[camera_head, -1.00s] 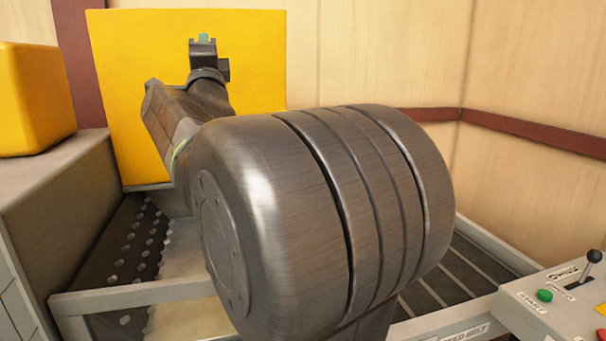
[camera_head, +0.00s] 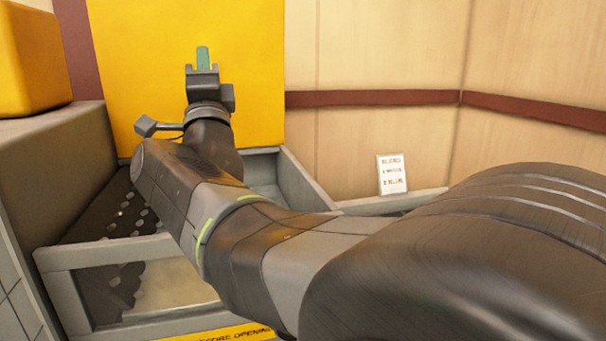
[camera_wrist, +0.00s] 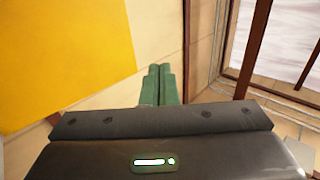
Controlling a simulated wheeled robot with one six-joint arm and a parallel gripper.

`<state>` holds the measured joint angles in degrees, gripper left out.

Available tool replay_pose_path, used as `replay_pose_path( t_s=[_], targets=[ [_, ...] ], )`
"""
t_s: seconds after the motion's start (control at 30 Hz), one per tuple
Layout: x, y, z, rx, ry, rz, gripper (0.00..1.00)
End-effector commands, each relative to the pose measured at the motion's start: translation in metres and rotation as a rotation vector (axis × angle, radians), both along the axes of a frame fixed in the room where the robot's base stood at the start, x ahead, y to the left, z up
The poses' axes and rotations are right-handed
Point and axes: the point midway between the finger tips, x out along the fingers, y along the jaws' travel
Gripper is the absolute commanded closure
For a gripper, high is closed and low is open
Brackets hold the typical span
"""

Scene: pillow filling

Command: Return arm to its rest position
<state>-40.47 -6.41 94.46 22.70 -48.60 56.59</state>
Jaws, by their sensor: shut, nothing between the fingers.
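My gripper (camera_head: 203,58) shows at the upper left of the head view, raised in front of a large yellow panel (camera_head: 262,60). Its green fingers point up and are together, with nothing between them. In the wrist view the two green fingers (camera_wrist: 159,82) lie side by side, touching, and the yellow panel (camera_wrist: 60,60) fills the upper left. My arm stretches from the lower right of the head view to the gripper and hides much of the machine behind it.
A grey cabinet (camera_head: 55,155) with a yellow block (camera_head: 35,65) on top stands at the left. A grey frame (camera_head: 100,258) with a dark perforated slope lies below my arm. A small white sign (camera_head: 391,174) stands near the wooden wall. In the wrist view, a window (camera_wrist: 285,40) shows at the right.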

Motion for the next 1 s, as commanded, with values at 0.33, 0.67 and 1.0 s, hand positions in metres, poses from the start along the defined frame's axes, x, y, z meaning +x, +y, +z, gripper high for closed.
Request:
replay_pose_path(
  t_s=[0.33, 0.67, 1.0],
  targets=[
    [-0.029, -0.008, -0.03, 0.001, -0.001, 0.001, 1.0],
    [-0.031, -0.009, -0.032, 0.0, 0.0, 0.0, 1.0],
    [-0.029, -0.009, -0.047, -0.059, 0.02, -0.01, 1.0]
  ],
)
